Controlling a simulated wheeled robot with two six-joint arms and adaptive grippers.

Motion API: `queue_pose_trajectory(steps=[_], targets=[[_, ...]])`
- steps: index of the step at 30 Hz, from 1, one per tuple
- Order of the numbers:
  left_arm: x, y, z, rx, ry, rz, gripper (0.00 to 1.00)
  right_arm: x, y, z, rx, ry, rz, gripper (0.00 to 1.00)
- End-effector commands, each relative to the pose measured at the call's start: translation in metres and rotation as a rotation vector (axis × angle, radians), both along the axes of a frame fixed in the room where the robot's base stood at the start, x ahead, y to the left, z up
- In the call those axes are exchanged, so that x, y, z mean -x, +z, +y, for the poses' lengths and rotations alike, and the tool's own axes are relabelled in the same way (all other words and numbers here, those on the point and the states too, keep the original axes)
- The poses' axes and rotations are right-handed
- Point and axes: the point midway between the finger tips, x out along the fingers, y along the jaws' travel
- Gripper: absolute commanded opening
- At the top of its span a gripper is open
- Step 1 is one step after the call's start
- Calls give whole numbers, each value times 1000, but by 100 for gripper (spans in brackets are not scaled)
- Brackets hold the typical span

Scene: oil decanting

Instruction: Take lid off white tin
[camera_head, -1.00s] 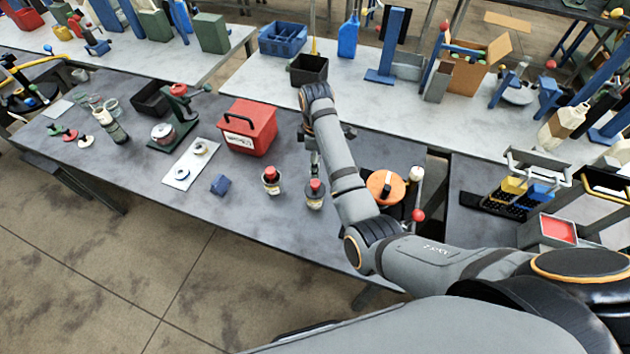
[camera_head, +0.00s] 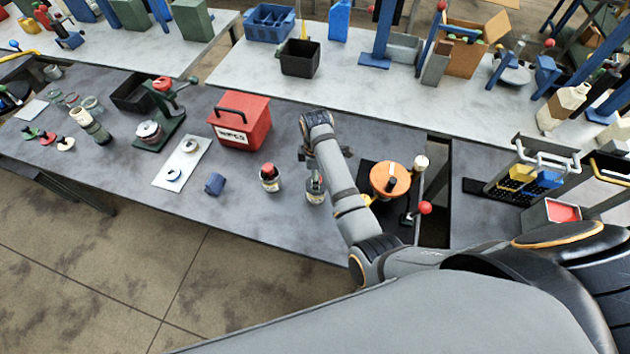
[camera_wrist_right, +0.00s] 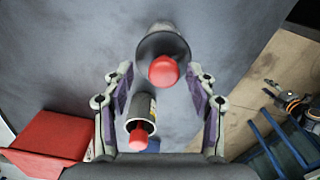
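Two small tins with red knobs stand on the near grey table. The left tin (camera_head: 269,183) is pale with a dark band. In the wrist view it is the lower tin (camera_wrist_right: 148,106), beyond my gripper. I cannot tell which is the white tin. My left gripper is out of view.
A red box (camera_head: 239,122) stands behind the tins to the left, with a small blue block (camera_head: 214,184) in front of it. An orange round piece (camera_head: 391,179) and a red-knobbed lever (camera_head: 425,207) stand close right of my arm. The table's near edge is close.

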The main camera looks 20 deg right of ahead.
Motion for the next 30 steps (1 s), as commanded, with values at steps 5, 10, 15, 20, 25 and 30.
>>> queue_pose_trajectory(steps=[5, 10, 15, 20, 25, 30], targets=[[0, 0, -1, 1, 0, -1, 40, 0, 0, 0, 0, 0, 1, 33], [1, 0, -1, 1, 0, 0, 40, 0, 0, 0, 0, 0, 1, 10], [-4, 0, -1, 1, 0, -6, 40, 0, -1, 1, -2, 0, 3, 8], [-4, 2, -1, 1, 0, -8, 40, 0, 1, 1, -2, 0, 3, 8], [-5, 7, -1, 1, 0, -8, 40, -5, 13, 1, -2, -2, 3, 8], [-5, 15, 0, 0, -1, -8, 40, -12, 32, 1, -1, -5, 1, 8]])
